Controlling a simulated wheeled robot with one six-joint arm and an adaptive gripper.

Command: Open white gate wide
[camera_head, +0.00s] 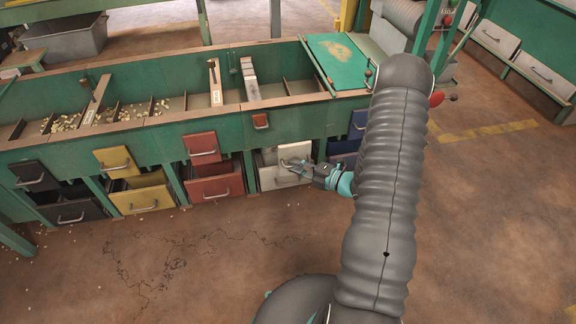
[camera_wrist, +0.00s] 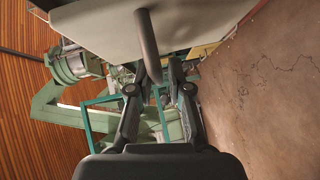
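The white gate (camera_head: 295,151) is a small pale panel on the green hopper front, right of the red gate. Its lower part is partly hidden by my gripper. My gripper (camera_head: 291,164) is at the gate's lower edge, reaching in from the right. In the wrist view the pale panel (camera_wrist: 88,30) fills the top, and its grey bar handle (camera_wrist: 148,45) runs down between my two fingers (camera_wrist: 156,84). The fingers stand apart with gaps visible beside the bar. Whether either finger touches it I cannot tell.
A white drawer (camera_head: 282,180) sits below the gate. To its left are the red drawer (camera_head: 215,188), yellow drawer (camera_head: 145,196) and black drawer (camera_head: 72,208). A blue gate (camera_head: 358,121) is to the right. The floor in front (camera_head: 200,260) is clear.

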